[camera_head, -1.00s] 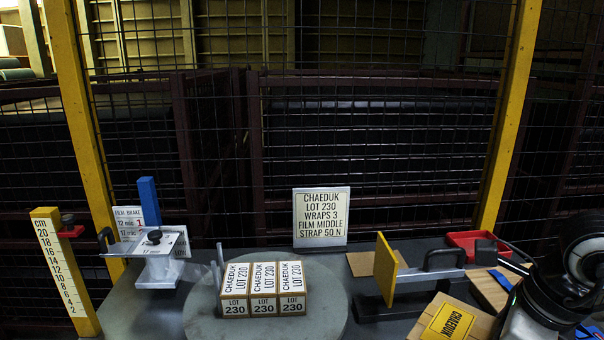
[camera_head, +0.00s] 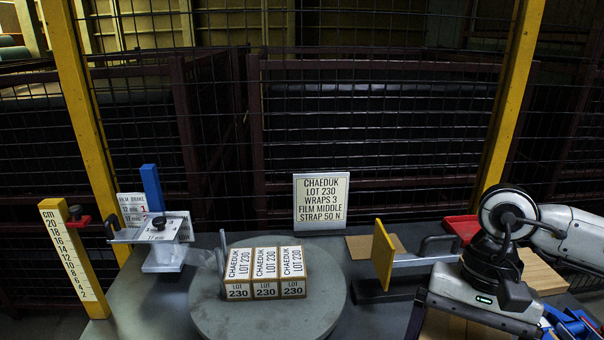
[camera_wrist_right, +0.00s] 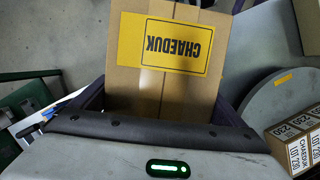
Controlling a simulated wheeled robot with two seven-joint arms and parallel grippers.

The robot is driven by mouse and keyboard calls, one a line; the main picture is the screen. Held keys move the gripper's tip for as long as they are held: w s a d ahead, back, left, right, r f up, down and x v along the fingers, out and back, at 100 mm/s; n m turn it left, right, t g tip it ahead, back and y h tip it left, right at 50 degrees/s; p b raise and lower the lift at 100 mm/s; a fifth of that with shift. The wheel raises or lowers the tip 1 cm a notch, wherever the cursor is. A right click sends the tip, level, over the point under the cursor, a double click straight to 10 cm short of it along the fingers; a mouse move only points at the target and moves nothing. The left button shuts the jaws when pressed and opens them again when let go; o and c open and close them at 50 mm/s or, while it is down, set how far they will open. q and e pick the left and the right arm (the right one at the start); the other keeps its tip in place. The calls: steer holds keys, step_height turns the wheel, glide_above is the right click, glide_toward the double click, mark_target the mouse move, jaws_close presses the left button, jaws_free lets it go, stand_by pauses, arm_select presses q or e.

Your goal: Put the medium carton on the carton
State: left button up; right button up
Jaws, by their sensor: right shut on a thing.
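A brown carton with a yellow CHAEDUK label (camera_wrist_right: 175,45) fills the upper middle of the right wrist view, between the two fingers of my right gripper (camera_wrist_right: 165,103). In the head view my right gripper (camera_head: 450,318) is at the lower right, shut on this carton, whose brown top (camera_head: 445,326) shows only in part below the wrist. Whether it is lifted cannot be told. Three small cartons marked LOT 230 (camera_head: 265,264) stand side by side on the round grey turntable (camera_head: 270,318). My left gripper is not in view.
A yellow plate on a clamp-like stand (camera_head: 383,255) stands between the turntable and my right arm. A sign (camera_head: 321,200), a film brake stand (camera_head: 163,255) and a yellow height scale (camera_head: 72,262) stand around. A red tray (camera_head: 462,227) is behind my arm.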

steer(key=n, duration=0.3)
steer(key=n+h, duration=0.1)
steer(key=shift+s+a+r+n+p, duration=0.25)
steer(key=shift+a+r+n+p, duration=0.05)
steer(key=shift+a+r, duration=0.05)
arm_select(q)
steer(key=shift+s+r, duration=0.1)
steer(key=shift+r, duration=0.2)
arm_select(e)
steer(key=shift+s+n+h, duration=0.15)
steer(key=shift+n+h, duration=0.15)
steer(key=shift+n, duration=0.3)
steer(key=shift+a+f, duration=0.1)
steer(key=shift+a, duration=0.05)
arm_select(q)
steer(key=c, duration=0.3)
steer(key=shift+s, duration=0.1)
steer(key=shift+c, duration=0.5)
arm_select(e)
steer(key=shift+s, duration=0.15)
